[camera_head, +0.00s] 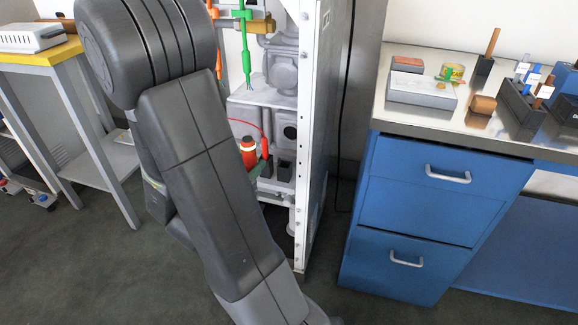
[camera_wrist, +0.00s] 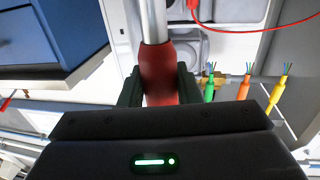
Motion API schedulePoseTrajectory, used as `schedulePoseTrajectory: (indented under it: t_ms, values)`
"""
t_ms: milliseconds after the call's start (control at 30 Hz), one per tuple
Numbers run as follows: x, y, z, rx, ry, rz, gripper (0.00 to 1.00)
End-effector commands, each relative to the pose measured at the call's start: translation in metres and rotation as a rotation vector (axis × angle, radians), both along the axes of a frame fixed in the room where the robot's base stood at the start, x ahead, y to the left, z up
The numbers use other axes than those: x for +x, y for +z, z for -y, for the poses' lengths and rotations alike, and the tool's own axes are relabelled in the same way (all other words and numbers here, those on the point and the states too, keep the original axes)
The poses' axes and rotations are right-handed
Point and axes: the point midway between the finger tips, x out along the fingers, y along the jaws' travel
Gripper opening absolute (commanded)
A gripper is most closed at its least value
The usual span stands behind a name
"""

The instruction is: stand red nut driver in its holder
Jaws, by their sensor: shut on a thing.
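The red nut driver (camera_wrist: 158,70) shows in the wrist view, with a red handle and a bright metal shaft (camera_wrist: 153,20) that runs up out of the picture. My gripper (camera_wrist: 158,86) is shut on the handle, one dark finger on each side. In the head view my arm hides the gripper, and I cannot make out the driver there. On the worktop at the right, a small dark block (camera_head: 485,66) holds an upright wooden-handled tool, and a black rack (camera_head: 521,106) holds several items. I cannot tell which is the driver's holder.
An open white cabinet (camera_head: 318,130) with pipes stands beside my arm. A red-orange thing with a pale band (camera_head: 248,150) is inside. Green, orange and yellow cables (camera_wrist: 243,86) hang near my gripper. The blue drawer unit (camera_head: 430,215) stands right, the yellow-topped table (camera_head: 40,52) left.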

Motion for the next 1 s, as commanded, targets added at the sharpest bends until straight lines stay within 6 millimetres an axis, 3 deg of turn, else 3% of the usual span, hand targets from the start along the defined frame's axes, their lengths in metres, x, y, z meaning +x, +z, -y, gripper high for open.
schedulePoseTrajectory:
  t_ms: [167,900,1000]
  values:
    - [0.018,-0.001,0.011,0.002,-0.01,0.003,0.0]
    - [0.161,-0.001,0.085,0.0,-0.006,0.004,0.0]
    - [0.158,-0.019,0.083,-0.002,-0.003,-0.001,0.0]
